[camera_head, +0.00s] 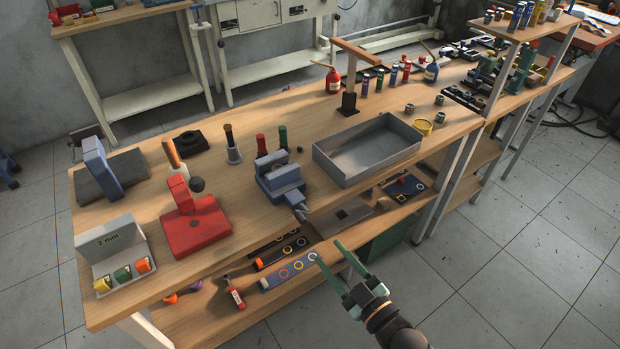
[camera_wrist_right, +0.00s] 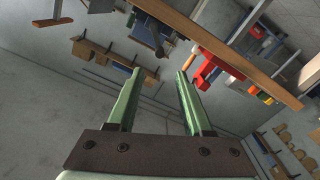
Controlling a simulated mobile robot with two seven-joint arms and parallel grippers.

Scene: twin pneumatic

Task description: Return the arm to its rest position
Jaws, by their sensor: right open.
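My right gripper (camera_head: 333,262) comes in from the bottom right of the head view, in front of the workbench's front edge. Its two green fingers are spread apart with nothing between them. The fingers also show in the right wrist view (camera_wrist_right: 157,95), open and empty, with the bench edge beyond them. My left gripper is in neither view.
A lower shelf (camera_head: 235,320) holds loose parts. The tiled floor (camera_head: 530,250) at right is clear.

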